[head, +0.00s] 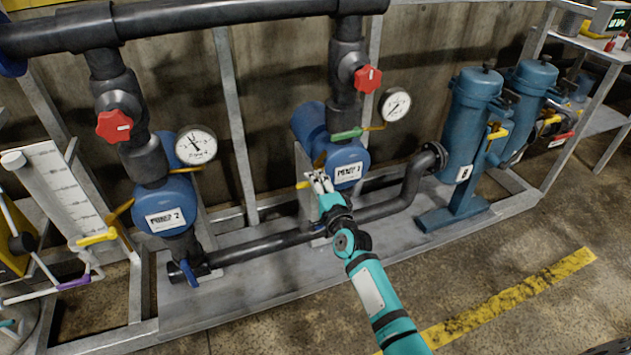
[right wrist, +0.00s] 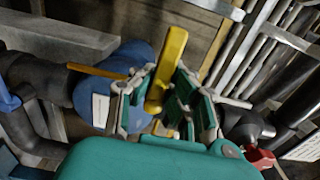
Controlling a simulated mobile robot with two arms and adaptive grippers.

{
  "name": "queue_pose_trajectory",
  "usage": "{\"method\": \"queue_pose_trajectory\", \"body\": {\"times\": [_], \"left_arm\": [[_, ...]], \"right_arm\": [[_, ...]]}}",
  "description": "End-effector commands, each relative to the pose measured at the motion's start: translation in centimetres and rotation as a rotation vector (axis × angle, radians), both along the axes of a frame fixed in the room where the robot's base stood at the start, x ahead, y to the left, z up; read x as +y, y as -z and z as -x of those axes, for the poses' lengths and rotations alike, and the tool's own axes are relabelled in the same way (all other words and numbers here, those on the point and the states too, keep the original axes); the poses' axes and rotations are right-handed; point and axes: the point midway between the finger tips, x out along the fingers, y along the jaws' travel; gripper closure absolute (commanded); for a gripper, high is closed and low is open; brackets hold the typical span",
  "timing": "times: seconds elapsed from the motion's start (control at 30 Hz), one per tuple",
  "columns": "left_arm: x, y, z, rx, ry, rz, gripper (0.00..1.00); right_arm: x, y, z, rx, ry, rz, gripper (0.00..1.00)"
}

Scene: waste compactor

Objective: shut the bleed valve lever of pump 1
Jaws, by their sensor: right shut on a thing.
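Pump 1 (head: 348,172) is the blue pump in the middle of the head view, with a white label. It also shows as a blue body in the right wrist view (right wrist: 90,103). A yellow lever (right wrist: 174,50), which I take for its bleed valve lever, stands between the fingers of my right gripper (right wrist: 161,88). The fingers are shut on it, and its upper end sticks out beyond them. In the head view my right gripper (head: 319,184) is at the lower left of pump 1, with the lever's yellow tip (head: 302,185) at its left. The valve body is mostly hidden.
Pump 2 (head: 165,219) stands to the left, with a yellow lever (head: 98,238) beside it. Red knobs (head: 367,79) and gauges (head: 395,105) sit above the pumps. Blue filter housings (head: 468,115) stand to the right. The floor in front is clear.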

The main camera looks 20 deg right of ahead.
Motion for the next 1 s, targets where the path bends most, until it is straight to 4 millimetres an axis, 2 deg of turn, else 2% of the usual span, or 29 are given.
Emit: {"method": "queue_pose_trajectory", "body": {"times": [0.3, 0.33, 0.57, 0.87, 1.0], "left_arm": [[0.0, 0.0, 0.0, 0.0, 0.0, 0.0, 0.6], [0.0, 0.0, 0.0, 0.0, 0.0, 0.0, 0.6], [0.0, 0.0, 0.0, 0.0, 0.0, 0.0, 0.6], [-0.2, -0.1, -0.3, -0.007, 0.001, 0.003, 0.6], [-0.1, -0.1, -0.2, -0.005, 0.0, 0.002, 0.6]], "right_arm": [[-0.1, 0.4, 0.1, 0.006, 0.001, -0.013, 1.0], [-0.1, 0.4, 0.1, 0.006, 0.001, -0.013, 0.89], [0.0, 0.2, 0.1, 0.004, 0.001, -0.009, 0.61], [0.0, 0.1, 0.3, 0.002, 0.0, -0.006, 0.61], [-0.1, 0.2, 1.8, 0.003, 0.0, -0.007, 0.61]]}}
